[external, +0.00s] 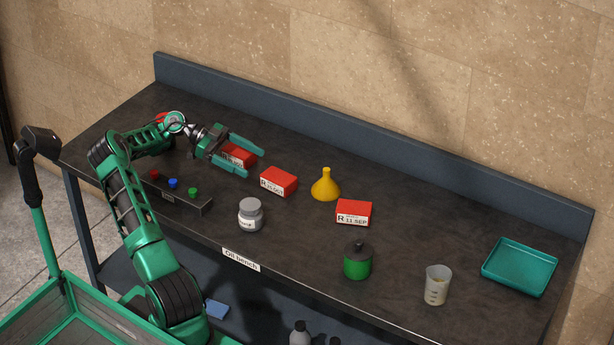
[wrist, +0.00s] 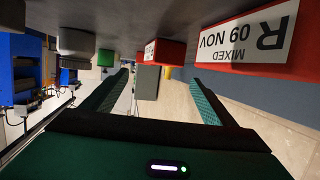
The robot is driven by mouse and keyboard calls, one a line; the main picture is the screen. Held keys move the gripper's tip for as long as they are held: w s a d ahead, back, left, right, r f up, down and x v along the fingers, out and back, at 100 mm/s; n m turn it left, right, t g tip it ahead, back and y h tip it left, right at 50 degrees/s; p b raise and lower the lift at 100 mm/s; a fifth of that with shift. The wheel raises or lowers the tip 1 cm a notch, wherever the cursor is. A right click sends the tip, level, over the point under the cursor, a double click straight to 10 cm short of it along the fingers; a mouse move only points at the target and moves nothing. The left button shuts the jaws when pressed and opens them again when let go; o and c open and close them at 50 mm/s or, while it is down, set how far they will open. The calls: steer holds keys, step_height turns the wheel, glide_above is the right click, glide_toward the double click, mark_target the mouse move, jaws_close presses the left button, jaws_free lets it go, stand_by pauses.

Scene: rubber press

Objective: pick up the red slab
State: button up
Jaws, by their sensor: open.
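Three similar red slabs with white labels lie on the bench. The nearest red slab (external: 238,155) shows between and behind my gripper's fingers in the external view. In the wrist view, whose picture is upside down, a close red slab (wrist: 225,55) reads "R 09 NOV MIXED" and sits off to the right of the finger gap. A second red slab (external: 279,181) lies just beyond the fingertips. A third red slab (external: 354,212), marked "R 11 SEP", lies farther right. My gripper (external: 255,163) is open, pointing level along the bench; the gap between its fingers (wrist: 158,75) looks empty.
A yellow funnel (external: 326,187) stands between the second and third slabs. A grey jar (external: 250,215), a button strip (external: 178,194) and a green can (external: 357,262) are nearer the front. A beaker (external: 437,285) and teal tray (external: 520,267) are right. A raised edge (external: 370,143) runs behind.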

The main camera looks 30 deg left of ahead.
mark_target(276, 175)
steer(key=x, duration=0.9)
steer(key=shift+w+f, duration=0.2)
steer(key=shift+w, duration=0.05)
steer(key=shift+a, duration=0.1)
steer(key=shift+c, duration=0.6)
